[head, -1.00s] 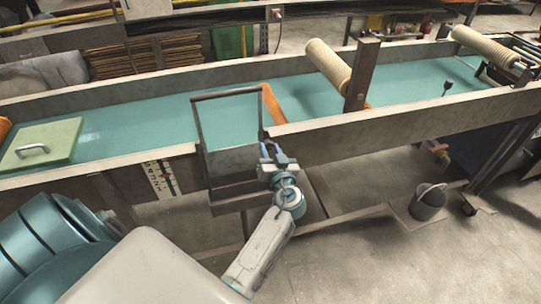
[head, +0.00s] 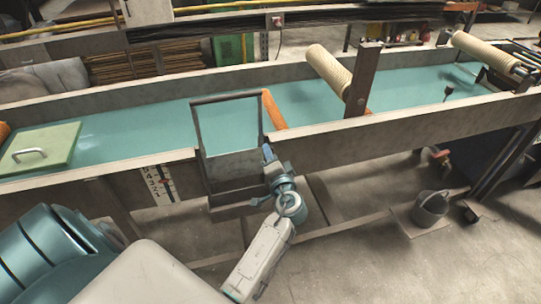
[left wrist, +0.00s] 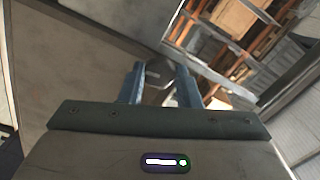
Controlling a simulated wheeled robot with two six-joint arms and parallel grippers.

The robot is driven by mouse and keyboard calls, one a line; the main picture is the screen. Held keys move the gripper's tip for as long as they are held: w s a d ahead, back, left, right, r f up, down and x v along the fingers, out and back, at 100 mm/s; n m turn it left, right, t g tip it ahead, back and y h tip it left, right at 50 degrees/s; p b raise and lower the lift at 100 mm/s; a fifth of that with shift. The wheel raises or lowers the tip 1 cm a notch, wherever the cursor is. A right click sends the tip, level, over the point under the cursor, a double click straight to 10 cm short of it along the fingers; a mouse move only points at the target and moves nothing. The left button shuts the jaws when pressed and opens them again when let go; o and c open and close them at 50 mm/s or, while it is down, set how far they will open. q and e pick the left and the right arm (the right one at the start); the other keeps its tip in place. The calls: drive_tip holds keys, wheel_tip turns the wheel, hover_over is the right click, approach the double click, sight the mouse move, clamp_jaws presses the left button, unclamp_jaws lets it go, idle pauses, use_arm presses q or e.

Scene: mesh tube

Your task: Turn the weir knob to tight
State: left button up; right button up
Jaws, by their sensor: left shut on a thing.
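The weir is a dark metal frame (head: 227,98) with a grey plate, standing across the water channel's near wall. My left gripper (head: 268,153) is at the weir's right side, at the near wall, with its blue fingers pointing up and away. In the left wrist view, the fingers (left wrist: 160,72) are on either side of a small grey knob (left wrist: 158,94), shut on it. The knob is mostly hidden in the head view. A white scale plate (head: 159,184) with dark marks is on the wall left of the weir. My right gripper is not in view.
The channel holds teal water (head: 130,120). An orange piece (head: 273,109) and a cream roller (head: 329,72) lie right of the weir. A green lid (head: 42,148) with a handle is at the left. A bucket (head: 431,208) stands below at the right.

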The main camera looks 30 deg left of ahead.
use_arm(q)
drive_tip(key=shift+r+m, duration=0.1)
drive_tip(key=shift+m, duration=0.7)
drive_tip(key=o, duration=1)
